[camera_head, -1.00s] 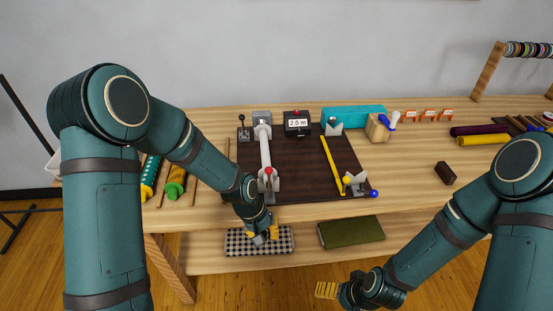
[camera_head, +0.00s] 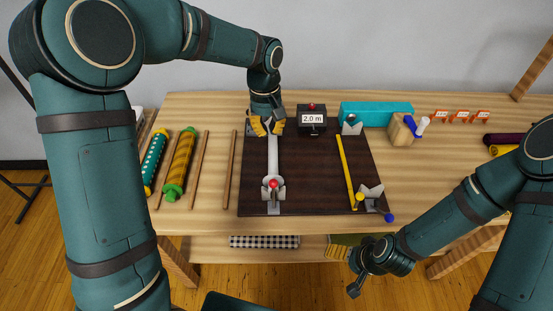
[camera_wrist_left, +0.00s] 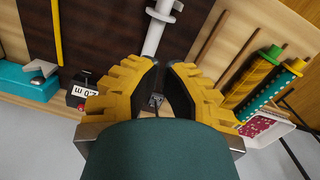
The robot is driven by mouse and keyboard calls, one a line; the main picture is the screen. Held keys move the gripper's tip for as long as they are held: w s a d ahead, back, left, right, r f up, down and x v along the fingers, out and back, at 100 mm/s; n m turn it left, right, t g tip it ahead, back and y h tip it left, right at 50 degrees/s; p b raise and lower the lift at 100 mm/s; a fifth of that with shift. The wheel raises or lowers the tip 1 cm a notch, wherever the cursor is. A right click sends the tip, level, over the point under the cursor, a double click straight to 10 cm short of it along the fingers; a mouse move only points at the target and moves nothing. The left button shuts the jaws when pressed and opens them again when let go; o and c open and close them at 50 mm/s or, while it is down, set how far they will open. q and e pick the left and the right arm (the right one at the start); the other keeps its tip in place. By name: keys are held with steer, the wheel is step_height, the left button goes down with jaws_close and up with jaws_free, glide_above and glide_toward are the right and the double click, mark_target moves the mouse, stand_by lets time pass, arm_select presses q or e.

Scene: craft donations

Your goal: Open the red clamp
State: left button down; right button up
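The only red-marked clamp-like part I see is the red ball (camera_head: 274,184) on a grey bracket (camera_head: 274,207) at the front end of a pale bar (camera_head: 273,157) on the dark board. Whether that clamp is open or shut is unclear. My left gripper (camera_head: 267,129) points down over the bar's far end, well behind the red ball. Its yellow fingers are apart in the left wrist view (camera_wrist_left: 160,66), with a small dark piece (camera_wrist_left: 156,100) seen between them. The grey block at that end is mostly hidden. My right gripper (camera_head: 345,268) hangs in front of the table; its opening is unclear.
A black box reading 2.0 m (camera_head: 312,121), with a red button, stands right of my left gripper. A teal box (camera_head: 375,113) is at the back. Fabric rolls (camera_head: 179,163) lie left.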

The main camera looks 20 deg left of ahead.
mark_target(273, 193)
arm_select(q)
steer(key=f, duration=0.3)
steer(key=f+b, duration=0.1)
steer(key=f, duration=0.6)
steer(key=shift+s+d, duration=0.3)
steer(key=shift+s, duration=0.1)
steer(key=shift+s+d+f, duration=0.2)
steer(key=shift+s+d, duration=0.25)
steer(key=shift+s, duration=0.4)
steer(key=shift+s+d+f, duration=0.15)
steer(key=shift+s+d, duration=0.3)
steer(key=shift+s, duration=0.4)
arm_select(e)
steer(key=shift+s+f, duration=0.4)
steer(key=shift+f, duration=0.3)
